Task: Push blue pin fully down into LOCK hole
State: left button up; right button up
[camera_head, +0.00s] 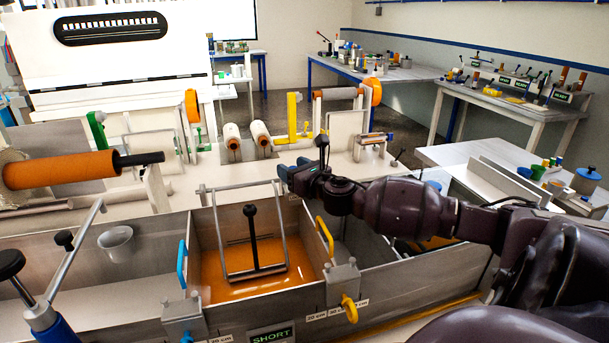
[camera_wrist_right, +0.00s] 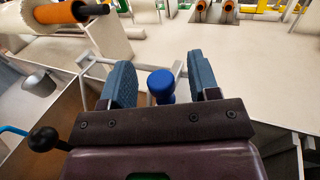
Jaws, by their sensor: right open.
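The blue pin (camera_wrist_right: 161,84) shows in the right wrist view as a rounded blue head. It stands between the two blue-grey fingers of my right gripper (camera_wrist_right: 160,75), with a visible gap on each side. In the head view my right gripper (camera_head: 297,177) is over the back edge of the bath, beside the top of the metal frame; I cannot make out the pin there. The LOCK hole and how deep the pin sits are hidden from both views. My left gripper is not in view.
A metal frame (camera_head: 219,232) with a black-knobbed rod (camera_head: 252,225) stands in the orange resin bath (camera_head: 210,281). A yellow handle (camera_head: 325,236) and a blue handle (camera_head: 182,264) flank it. An orange roller (camera_head: 62,170) lies left. A white bench (camera_head: 300,168) is behind.

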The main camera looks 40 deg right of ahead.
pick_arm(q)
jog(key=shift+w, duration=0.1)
pick_arm(e)
jog(key=s+a, duration=0.1)
jog(key=s, duration=0.9)
jog(key=shift+s, duration=0.3)
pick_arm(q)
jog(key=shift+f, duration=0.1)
